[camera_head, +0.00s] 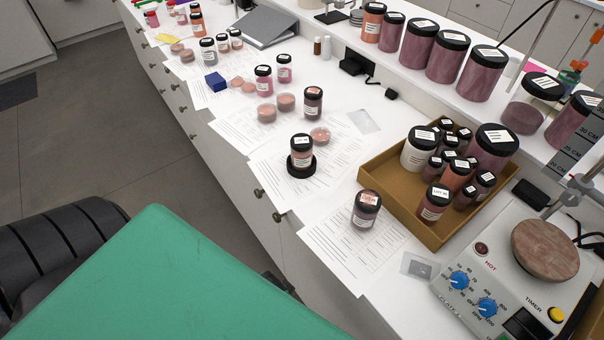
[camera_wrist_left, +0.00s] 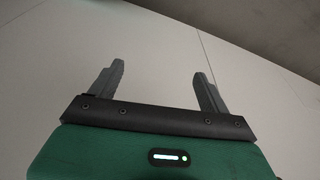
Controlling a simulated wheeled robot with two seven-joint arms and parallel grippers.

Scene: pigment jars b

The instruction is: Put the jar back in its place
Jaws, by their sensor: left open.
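The task does not say which jar. No gripper shows in the head view.
A hotplate (camera_head: 475,292) with dials stands at the right front. Large jars (camera_head: 447,60) line the raised back shelf. Small jars and open dishes (camera_head: 267,114) spread over papers toward the far left. A small blue box (camera_head: 214,82) sits among them. Bare paper surrounds the darker jar.

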